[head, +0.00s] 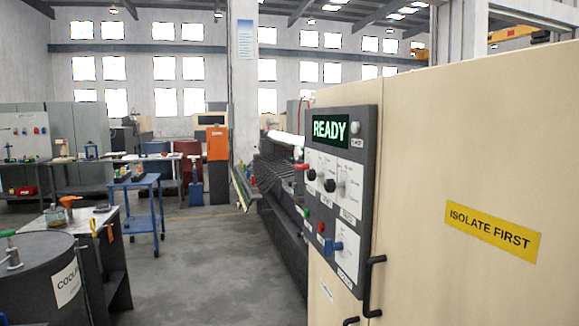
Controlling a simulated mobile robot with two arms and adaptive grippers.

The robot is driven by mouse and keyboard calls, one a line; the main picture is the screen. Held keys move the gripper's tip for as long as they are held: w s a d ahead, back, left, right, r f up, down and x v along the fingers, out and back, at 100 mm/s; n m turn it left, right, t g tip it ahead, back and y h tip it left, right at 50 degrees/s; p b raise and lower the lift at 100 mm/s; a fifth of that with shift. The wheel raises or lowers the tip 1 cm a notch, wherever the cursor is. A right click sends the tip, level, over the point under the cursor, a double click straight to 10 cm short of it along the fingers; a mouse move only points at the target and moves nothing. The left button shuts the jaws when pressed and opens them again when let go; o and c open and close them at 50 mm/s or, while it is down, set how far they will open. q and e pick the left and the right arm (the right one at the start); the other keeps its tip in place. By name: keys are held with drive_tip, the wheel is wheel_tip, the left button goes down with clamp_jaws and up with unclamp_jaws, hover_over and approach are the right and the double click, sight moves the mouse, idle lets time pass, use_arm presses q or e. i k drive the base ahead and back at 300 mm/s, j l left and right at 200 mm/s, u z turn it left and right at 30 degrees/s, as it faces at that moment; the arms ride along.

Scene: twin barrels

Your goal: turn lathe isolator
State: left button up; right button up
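A dark control panel (367,150) is fixed to the left edge of a large beige machine cabinet (480,150). Its screen (330,129) reads READY in green. Below the screen are two black knobs, small green and red buttons (320,228) and a blue handle (333,247) on a pale plate near the bottom. A red lever (300,167) sticks out at the panel's left edge. The small labels are too blurred to read, so I cannot tell for sure which control is the isolator. Neither of my grippers is in view.
A yellow ISOLATE FIRST sign (492,232) is on the cabinet, with a black door handle (373,286) left of it. A dark coolant barrel (45,270) and a workbench (110,260) stand at left. A blue cart (140,205) is beyond. The grey floor (205,270) between is clear.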

sight(302, 166)
drive_tip(key=i+j, duration=0.35)
drive_tip(key=i+j+u, duration=0.1)
drive_tip(key=i+j, duration=0.25)
drive_tip(key=i, duration=0.15)
drive_tip(key=i+j+u, duration=0.1)
drive_tip(key=i+j, duration=0.2)
drive_tip(key=i, duration=0.15)
